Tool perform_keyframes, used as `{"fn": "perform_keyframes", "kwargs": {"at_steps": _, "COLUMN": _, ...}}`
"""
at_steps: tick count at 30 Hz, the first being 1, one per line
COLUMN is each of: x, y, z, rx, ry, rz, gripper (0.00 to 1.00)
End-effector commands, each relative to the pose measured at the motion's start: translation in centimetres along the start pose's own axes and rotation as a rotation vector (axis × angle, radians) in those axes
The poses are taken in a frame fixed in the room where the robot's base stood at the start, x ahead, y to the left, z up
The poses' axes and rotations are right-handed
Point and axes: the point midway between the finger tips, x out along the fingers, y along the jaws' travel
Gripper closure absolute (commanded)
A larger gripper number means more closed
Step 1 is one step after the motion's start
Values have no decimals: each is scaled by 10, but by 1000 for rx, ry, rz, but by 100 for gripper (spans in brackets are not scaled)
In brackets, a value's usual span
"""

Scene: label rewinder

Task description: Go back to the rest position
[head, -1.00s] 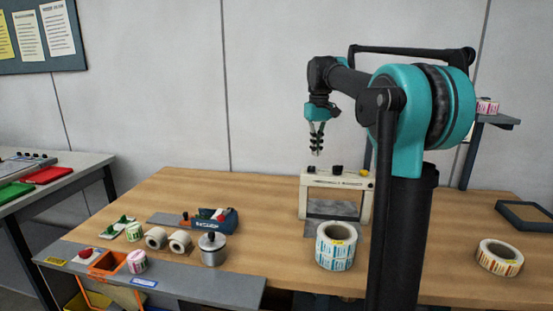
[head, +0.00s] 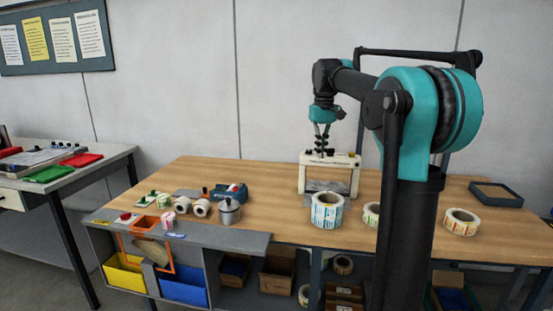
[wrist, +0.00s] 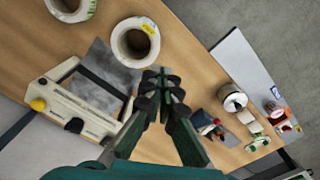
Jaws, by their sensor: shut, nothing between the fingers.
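My gripper (head: 322,143) is shut and empty, pointing down in front of the wall, with the cream label rewinder (head: 345,168) behind and below it in the head view. In the wrist view my gripper (wrist: 164,82) has its fingertips together above the bench. There the rewinder (wrist: 75,112) lies to the left and a large label roll (wrist: 134,40) lies just above the fingertips. My arm's teal joints and dark links rise at the right of the head view and hide part of the bench.
The wooden bench (head: 275,205) carries a large label roll (head: 327,211), another roll (head: 461,222) at the right, and a metal pot (head: 229,211) with small rolls at the left. A dark tray (head: 495,194) lies at the right. Yellow (head: 123,272) and blue (head: 184,286) bins sit below.

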Motion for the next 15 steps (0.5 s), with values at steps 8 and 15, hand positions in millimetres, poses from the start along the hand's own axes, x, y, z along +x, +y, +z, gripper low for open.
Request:
{"fn": "perform_keyframes", "kwargs": {"at_steps": 8, "x": 18, "y": 0, "z": 10, "rx": 19, "ry": 19, "rz": 5, "gripper": 100}}
{"fn": "perform_keyframes", "kwargs": {"at_steps": 15, "x": 48, "y": 0, "z": 27, "rx": 50, "ry": 53, "rz": 12, "gripper": 100}}
